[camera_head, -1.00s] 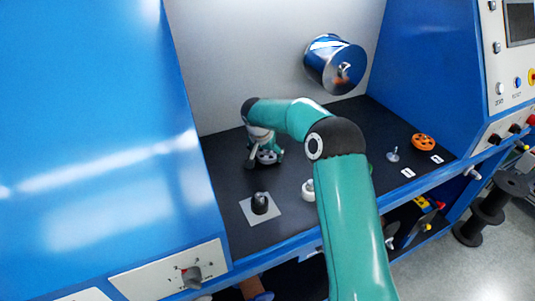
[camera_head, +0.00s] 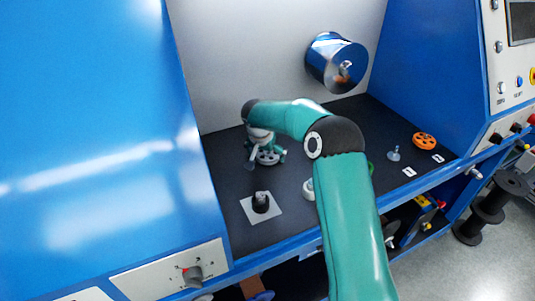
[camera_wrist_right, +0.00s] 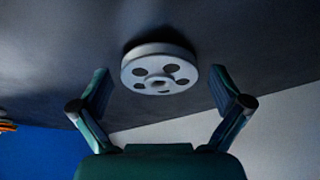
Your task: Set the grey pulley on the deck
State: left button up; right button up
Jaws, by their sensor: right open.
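The grey pulley (camera_wrist_right: 159,70) is a round disc with several holes and a central hub. In the right wrist view it rests on the dark deck (camera_wrist_right: 60,75), between and beyond the two open fingers of my right gripper (camera_wrist_right: 160,92), with a gap on each side. In the head view the grey pulley (camera_head: 267,157) shows low at the back left of the deck (camera_head: 228,175), partly hidden by my right gripper (camera_head: 264,150). My left gripper is not in view.
A black post on a pale square plate (camera_head: 261,203) stands front left. A white pulley (camera_head: 308,188) is half hidden by my right arm. An orange pulley (camera_head: 424,141) and a small metal stand (camera_head: 393,154) are at the right. A chrome drum (camera_head: 337,62) juts from the back wall.

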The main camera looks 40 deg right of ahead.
jog(key=shift+a+r, duration=0.1)
jog(key=shift+r, duration=0.3)
jog(key=b+v, duration=0.1)
jog(key=v, duration=1)
jog(key=shift+b, duration=0.35)
